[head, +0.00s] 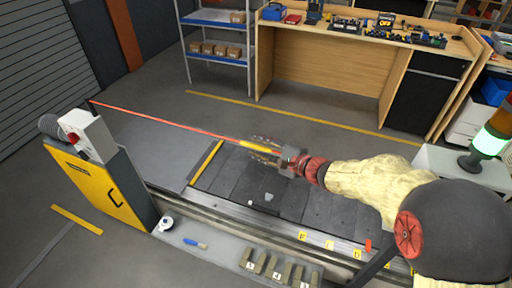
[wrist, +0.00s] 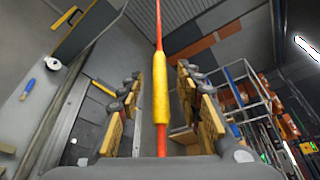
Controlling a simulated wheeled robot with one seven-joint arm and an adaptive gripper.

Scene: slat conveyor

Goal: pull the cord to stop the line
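The red cord (head: 165,122) runs from a post at the back left toward my gripper and carries a yellow sleeve-like handle (head: 253,146). In the wrist view the yellow handle (wrist: 160,88) lies lengthwise between my fingers, with the cord running on past both its ends. My gripper (head: 264,148) is at the handle, above the conveyor (head: 225,185). In the wrist view my gripper (wrist: 160,100) is open, with a clear gap on each side of the handle. The head view does not show whether the fingers touch it.
A yellow cabinet (head: 110,190) with a control box (head: 88,136) stands at the left. A signal tower (head: 490,140) glows green at the right. A workbench (head: 330,62) and shelf (head: 220,60) stand behind. Small items lie along the conveyor's near ledge (head: 225,252).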

